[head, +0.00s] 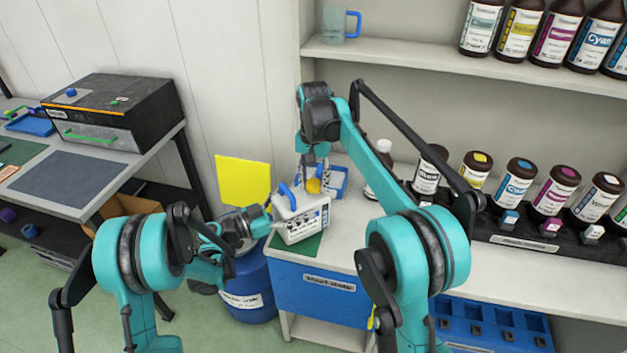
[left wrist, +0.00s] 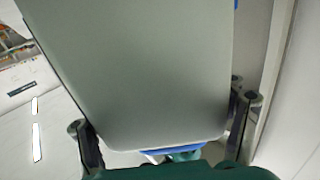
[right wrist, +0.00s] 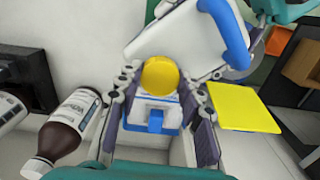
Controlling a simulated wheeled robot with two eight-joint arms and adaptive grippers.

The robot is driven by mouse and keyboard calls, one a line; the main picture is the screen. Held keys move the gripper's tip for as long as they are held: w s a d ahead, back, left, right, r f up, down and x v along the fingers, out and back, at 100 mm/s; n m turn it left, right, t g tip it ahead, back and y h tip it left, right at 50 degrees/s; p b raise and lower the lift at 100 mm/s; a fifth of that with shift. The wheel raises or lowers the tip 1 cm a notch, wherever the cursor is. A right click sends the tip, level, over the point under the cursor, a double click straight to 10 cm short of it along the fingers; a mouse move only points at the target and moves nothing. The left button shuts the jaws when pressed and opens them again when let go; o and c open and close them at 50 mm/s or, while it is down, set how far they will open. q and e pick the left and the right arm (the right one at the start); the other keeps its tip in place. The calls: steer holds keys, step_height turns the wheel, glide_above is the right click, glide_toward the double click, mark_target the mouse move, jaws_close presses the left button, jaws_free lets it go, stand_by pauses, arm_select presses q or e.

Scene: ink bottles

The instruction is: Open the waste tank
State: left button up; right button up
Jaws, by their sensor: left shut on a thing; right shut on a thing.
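The white waste tank (head: 302,222) has a blue handle (head: 287,196) and stands tilted in the picture at the left end of the counter, by a green mat (head: 298,250). My left gripper (head: 262,222) is shut on the tank from the left; its pale wall (left wrist: 150,70) fills the left wrist view between the fingers. My right gripper (head: 314,168) comes from above, shut on the round yellow cap (head: 313,186). The cap (right wrist: 160,77) sits between its fingers in the right wrist view, at the tank's corner. I cannot tell whether the cap still touches the neck.
Brown ink bottles (head: 427,172) line the counter to the right. A blue barrel (head: 250,287) stands on the floor at left, below a yellow panel (head: 243,180). The counter's front strip (head: 500,268) is clear.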

steer(key=n, duration=2.4)
steer(key=shift+r, duration=0.1)
steer(key=n, duration=0.8)
steer(key=shift+w+a, duration=0.1)
steer(key=shift+r, duration=0.2)
steer(key=shift+r, duration=0.9)
